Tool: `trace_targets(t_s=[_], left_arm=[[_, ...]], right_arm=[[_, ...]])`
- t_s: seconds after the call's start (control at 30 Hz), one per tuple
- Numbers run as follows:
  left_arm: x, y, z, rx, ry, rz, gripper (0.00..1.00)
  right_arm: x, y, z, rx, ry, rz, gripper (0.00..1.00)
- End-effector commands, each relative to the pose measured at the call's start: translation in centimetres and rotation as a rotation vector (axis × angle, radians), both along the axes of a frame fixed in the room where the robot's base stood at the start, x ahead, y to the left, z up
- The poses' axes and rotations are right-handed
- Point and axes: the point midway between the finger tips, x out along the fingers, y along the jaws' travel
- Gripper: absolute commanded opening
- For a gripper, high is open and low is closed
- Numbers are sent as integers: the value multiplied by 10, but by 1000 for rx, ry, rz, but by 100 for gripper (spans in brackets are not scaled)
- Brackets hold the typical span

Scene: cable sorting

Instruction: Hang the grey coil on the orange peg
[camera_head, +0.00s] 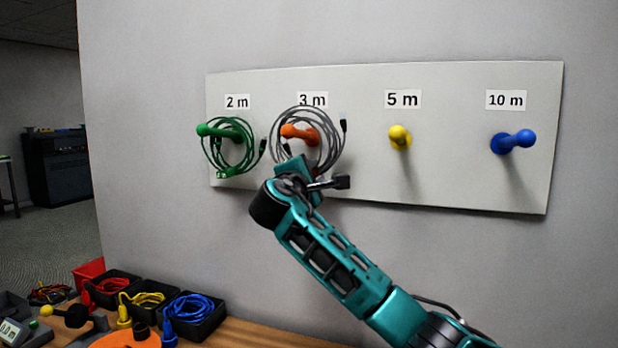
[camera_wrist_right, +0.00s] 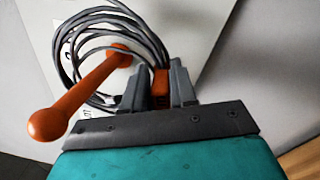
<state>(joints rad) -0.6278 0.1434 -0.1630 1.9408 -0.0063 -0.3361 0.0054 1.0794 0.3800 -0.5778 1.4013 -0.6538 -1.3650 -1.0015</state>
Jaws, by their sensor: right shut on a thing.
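The grey coil (camera_head: 341,150) is at the board under the "3 m" label, its loops around the orange peg (camera_head: 297,132). In the right wrist view the orange peg (camera_wrist_right: 85,92) comes out through the grey coil (camera_wrist_right: 68,50), its ball end toward the camera. My right gripper (camera_head: 296,166) is just below the peg. Its fingers (camera_wrist_right: 158,82) are shut on the lower part of the coil, at a small orange piece between them. Whether the coil's weight rests on the peg cannot be told. My left gripper is not in view.
A green coil (camera_head: 207,155) hangs on the green peg (camera_head: 206,130) to the left, close to the grey coil. The yellow peg (camera_head: 399,138) and blue peg (camera_head: 513,141) are bare. Black bins with red, yellow and blue cables (camera_head: 190,308) stand on the wooden table (camera_head: 250,335) below.

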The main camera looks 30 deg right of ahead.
Motion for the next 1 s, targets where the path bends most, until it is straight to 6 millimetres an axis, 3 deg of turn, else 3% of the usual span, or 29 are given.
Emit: trace_targets(t_s=[0.2, 0.5, 1.0], left_arm=[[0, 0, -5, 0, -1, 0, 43], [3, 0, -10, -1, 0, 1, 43], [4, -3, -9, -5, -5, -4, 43]], right_arm=[[10, -12, -3, 0, 0, -1, 0], [12, -13, -21, 1, -1, 0, 0], [12, -14, -26, 0, 0, 0, 0]])
